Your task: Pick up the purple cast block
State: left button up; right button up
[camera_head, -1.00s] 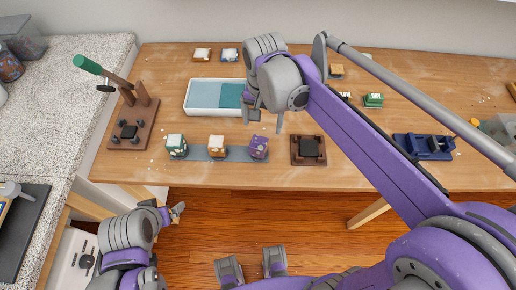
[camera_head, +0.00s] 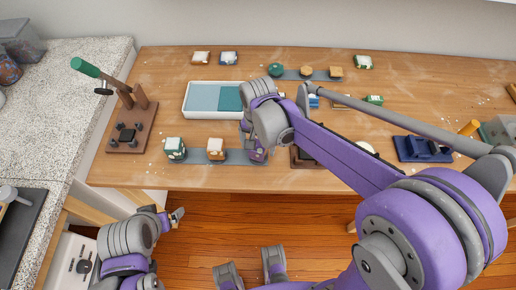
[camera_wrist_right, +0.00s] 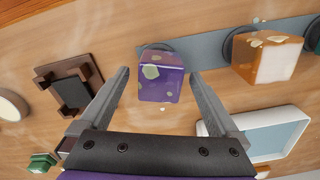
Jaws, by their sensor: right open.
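The purple cast block (camera_head: 258,154) stands at the right end of a grey-blue strip (camera_head: 236,158) near the table's front edge. In the head view my right arm partly hides it. In the right wrist view the purple block (camera_wrist_right: 161,84), with pale flecks, shows between the two open fingers of my right gripper (camera_wrist_right: 160,74). Neither finger appears to touch it. In the head view the right gripper (camera_head: 252,136) is just above and behind the block. My left gripper (camera_head: 176,217) is low, in front of the table; its jaw opening is unclear.
An orange-and-white block (camera_head: 216,148) and a green-and-white block (camera_head: 175,147) stand left on the same strip. A white tray (camera_head: 187,108) lies behind. A brown press with a green handle (camera_head: 86,67) stands at left. A dark-brown fixture (camera_wrist_right: 70,84) is beside the block.

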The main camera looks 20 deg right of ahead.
aim_at(258, 145)
grip_shut()
dwell(0.4)
jog(key=shift+r, duration=0.15)
notch_tip(258, 145, up, 10)
jog(key=shift+f+p, duration=0.1)
jog(key=shift+p, duration=0.3)
